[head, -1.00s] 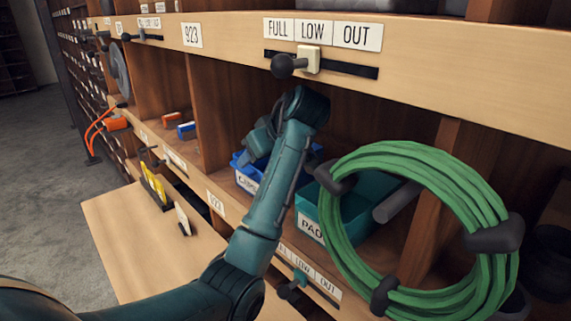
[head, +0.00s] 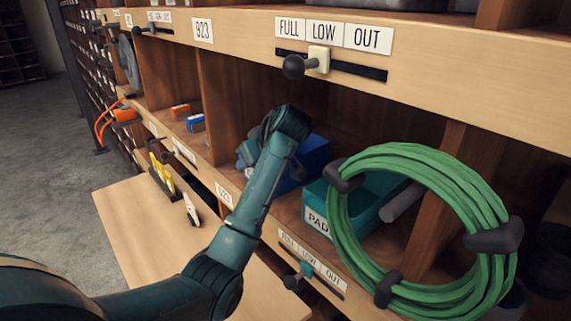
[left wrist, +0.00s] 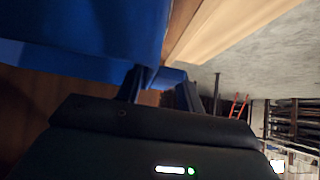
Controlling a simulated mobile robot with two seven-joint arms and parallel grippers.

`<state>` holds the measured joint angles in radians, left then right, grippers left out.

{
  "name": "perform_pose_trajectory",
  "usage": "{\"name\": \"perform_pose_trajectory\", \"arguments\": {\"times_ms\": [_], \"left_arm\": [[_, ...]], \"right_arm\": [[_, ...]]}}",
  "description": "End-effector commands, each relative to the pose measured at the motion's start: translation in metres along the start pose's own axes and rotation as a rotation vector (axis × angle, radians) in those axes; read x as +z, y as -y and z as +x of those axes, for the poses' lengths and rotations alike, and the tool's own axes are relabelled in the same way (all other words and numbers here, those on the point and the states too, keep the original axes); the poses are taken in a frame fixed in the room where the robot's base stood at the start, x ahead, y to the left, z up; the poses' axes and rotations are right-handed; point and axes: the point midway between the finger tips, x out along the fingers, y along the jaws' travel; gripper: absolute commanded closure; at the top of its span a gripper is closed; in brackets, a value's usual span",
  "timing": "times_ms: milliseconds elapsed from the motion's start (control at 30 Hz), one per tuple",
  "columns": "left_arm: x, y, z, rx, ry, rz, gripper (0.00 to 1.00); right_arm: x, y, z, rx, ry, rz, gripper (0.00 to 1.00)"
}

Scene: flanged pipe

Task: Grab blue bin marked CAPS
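The blue bin (head: 312,158) is in the middle cubby, partly hidden behind my left arm; its CAPS label does not show now. My left gripper (head: 250,152) is at the bin's left front. In the left wrist view the bin (left wrist: 90,30) fills the upper left, and a blue lip of it lies between the two fingers of my left gripper (left wrist: 160,88). The fingers look closed on that lip, though the contact is dark and small. My right gripper is not in view.
A teal bin marked PAD (head: 375,190) stands right of the blue bin. A coil of green hose (head: 345,235) hangs in front of it. A shelf beam with a slider knob (head: 294,66) runs above. A wooden ledge (head: 140,235) juts out at lower left.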

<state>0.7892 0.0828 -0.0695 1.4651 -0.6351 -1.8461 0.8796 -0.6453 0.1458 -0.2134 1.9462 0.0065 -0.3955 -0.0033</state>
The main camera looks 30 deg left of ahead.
Motion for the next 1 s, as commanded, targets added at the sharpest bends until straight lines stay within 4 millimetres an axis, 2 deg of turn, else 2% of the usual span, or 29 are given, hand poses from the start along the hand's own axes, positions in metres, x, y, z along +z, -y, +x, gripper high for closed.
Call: {"name": "perform_pose_trajectory", "arguments": {"times_ms": [67, 433, 1000], "left_arm": [[0.0, -0.0001, -0.0003, 0.0, 0.0, 0.0, 0.7], [-0.0001, -0.0002, -0.0006, 0.001, 0.0, 0.0, 1.0], [-0.0067, 0.0002, -0.0008, 0.002, -0.002, -0.002, 1.0]], "right_arm": [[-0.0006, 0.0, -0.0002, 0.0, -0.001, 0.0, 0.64], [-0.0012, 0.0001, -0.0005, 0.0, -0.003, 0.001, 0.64], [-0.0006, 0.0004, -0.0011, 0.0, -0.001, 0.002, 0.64]]}}
